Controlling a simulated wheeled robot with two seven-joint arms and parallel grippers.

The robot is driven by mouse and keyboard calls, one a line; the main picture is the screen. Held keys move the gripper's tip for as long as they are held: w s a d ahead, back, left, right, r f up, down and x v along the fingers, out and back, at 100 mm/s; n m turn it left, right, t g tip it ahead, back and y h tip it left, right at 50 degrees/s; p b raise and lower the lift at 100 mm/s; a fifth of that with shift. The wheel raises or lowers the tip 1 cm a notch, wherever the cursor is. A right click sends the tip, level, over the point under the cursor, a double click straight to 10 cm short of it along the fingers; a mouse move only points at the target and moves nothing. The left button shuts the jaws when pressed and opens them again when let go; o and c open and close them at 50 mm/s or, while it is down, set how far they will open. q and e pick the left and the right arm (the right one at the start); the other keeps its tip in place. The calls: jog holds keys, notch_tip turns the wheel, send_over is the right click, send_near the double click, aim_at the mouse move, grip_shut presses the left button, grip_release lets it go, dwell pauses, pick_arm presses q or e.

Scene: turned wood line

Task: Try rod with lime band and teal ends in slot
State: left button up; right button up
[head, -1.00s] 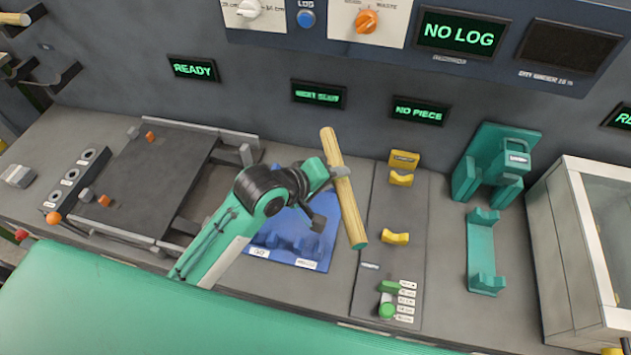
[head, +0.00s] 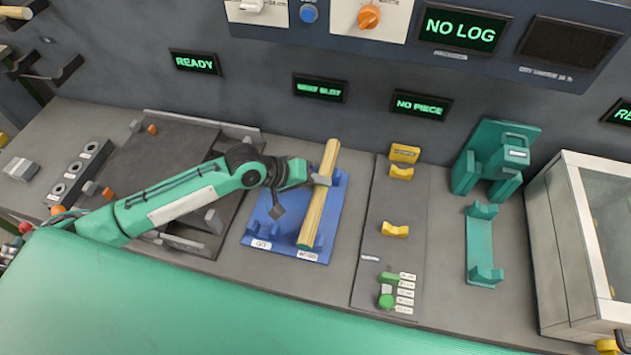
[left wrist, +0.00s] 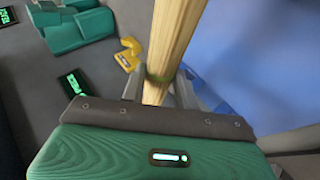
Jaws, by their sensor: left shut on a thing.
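A pale wooden rod (head: 318,215) slants over the right part of a blue slotted plate (head: 262,230), its far end past the plate's back edge. My left gripper (head: 318,181) is shut on the rod near its middle. In the left wrist view the rod (left wrist: 172,40) runs between the fingers (left wrist: 158,92), with a thin greenish band at the grip. The near end looks faintly green; the far end's colour is unclear. I cannot tell whether the rod touches the plate's supports. My right gripper is not in view.
To the right stand yellow cradles (head: 396,229) on a grey panel with a green button, then a teal stand (head: 481,250) and a glass-walled box (head: 570,240). A dark board (head: 150,180) lies left. Wall displays read READY, NO PIECE and NO LOG.

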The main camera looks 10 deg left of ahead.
pick_arm(q)
notch_tip(320, 180, down, 3)
jog(key=b, duration=0.3)
jog(key=shift+f, duration=0.2)
jog(key=shift+f+b, duration=0.35)
jog(key=shift+f, duration=0.55)
jog(key=o, duration=1.2)
jog(key=shift+a, duration=0.1)
jog(key=shift+b+v, duration=1.6)
jog(key=shift+v, duration=5.25)
